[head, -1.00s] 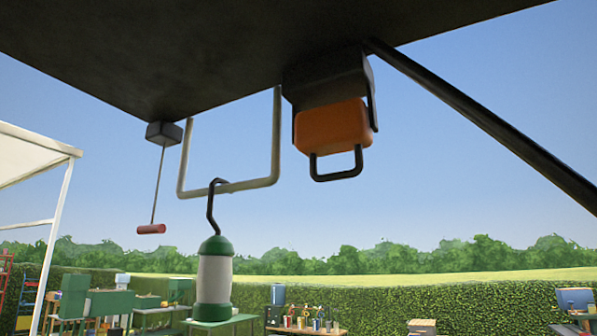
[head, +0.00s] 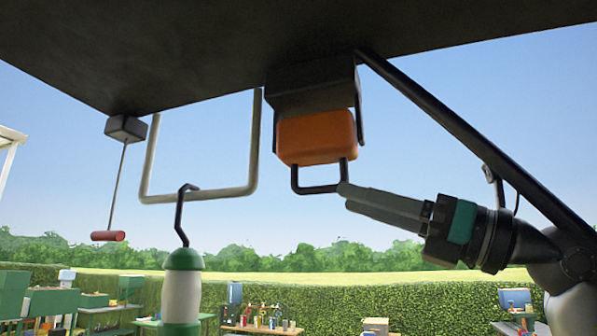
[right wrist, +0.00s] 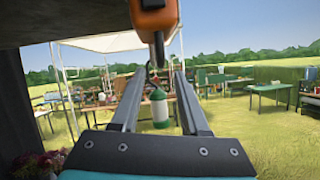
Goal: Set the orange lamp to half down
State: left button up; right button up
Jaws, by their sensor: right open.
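The orange lamp (head: 316,137) hangs in a dark bracket (head: 312,88) under the dark overhead panel, with a black U-shaped handle (head: 320,189) below it. In the right wrist view the lamp (right wrist: 154,17) and its handle show at the top centre, above and beyond the fingertips. My right gripper (head: 345,192) comes in from the right with its fingertips close to the right side of the handle. In the right wrist view its fingers (right wrist: 158,78) are apart with nothing held between them. Whether they touch the handle cannot be told. My left gripper is not in view.
A green and white lantern (head: 183,285) hangs by a hook from a pale U-shaped bar (head: 200,194) left of the lamp. A red pull handle (head: 108,236) hangs on a cord further left. A dark diagonal strut (head: 440,110) runs above my right arm.

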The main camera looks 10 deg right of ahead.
aim_at(308, 187)
jog(key=p+x, duration=0.2)
jog(key=x, duration=0.6)
jog(key=shift+a+r+p, duration=0.1)
jog(key=shift+r+p, duration=0.05)
jog(key=shift+p, duration=0.2)
jog(key=shift+w+a+r, duration=0.15)
jog(key=shift+w+a, duration=0.3)
jog(key=shift+c, duration=0.3)
jog(key=shift+s, duration=0.1)
jog(key=c, duration=0.6)
grip_shut()
jog(key=shift+d, duration=0.1)
